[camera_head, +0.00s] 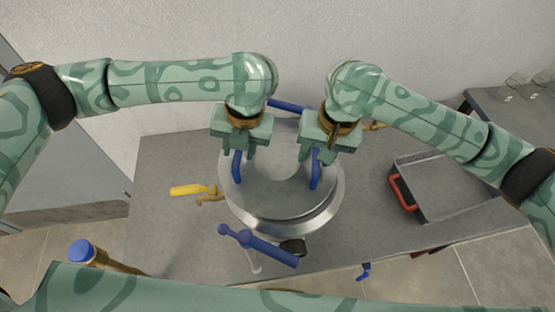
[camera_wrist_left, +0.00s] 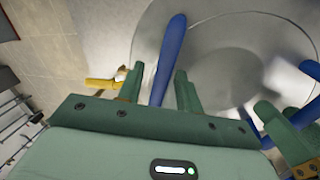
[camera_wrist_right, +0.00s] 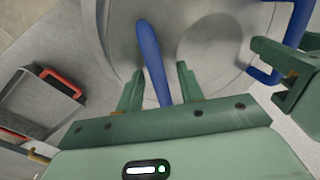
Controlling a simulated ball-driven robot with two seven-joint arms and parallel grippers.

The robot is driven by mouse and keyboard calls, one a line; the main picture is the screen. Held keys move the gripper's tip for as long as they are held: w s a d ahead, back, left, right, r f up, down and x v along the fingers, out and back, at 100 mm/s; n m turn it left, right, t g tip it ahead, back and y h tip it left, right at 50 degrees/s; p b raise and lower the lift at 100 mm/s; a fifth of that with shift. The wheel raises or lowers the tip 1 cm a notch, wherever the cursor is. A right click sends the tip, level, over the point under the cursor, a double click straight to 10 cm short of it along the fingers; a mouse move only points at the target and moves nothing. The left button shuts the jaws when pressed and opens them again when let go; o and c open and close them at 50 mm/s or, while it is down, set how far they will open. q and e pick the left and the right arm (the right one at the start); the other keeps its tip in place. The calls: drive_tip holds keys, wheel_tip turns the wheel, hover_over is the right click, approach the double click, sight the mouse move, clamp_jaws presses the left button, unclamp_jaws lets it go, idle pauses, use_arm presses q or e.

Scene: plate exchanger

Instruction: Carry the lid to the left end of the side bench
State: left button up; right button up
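The round silver lid (camera_head: 272,200) has two upright blue handles and rests on a round metal vessel (camera_head: 285,226) on the grey bench. My left gripper (camera_head: 236,154) is over the left handle (camera_head: 237,170); in the left wrist view that handle (camera_wrist_left: 167,65) stands between its fingers with gaps showing, so it looks open. My right gripper (camera_head: 316,156) is over the right handle (camera_head: 315,175). In the right wrist view, that handle (camera_wrist_right: 150,55) stands between open fingers. The handle tops are partly hidden by the grippers in the head view.
A blue tool (camera_head: 262,247) lies in front of the vessel, a yellow-handled tool (camera_head: 190,189) left of it. A grey tray with a red handle (camera_head: 402,193) is at right. A darker side surface (camera_head: 490,100) with glasses (camera_head: 514,85) stands at far right.

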use_arm(q)
clamp_jaws()
use_arm(e)
clamp_jaws()
use_arm(q)
drive_tip(key=shift+w+a, duration=0.1)
idle(1.1)
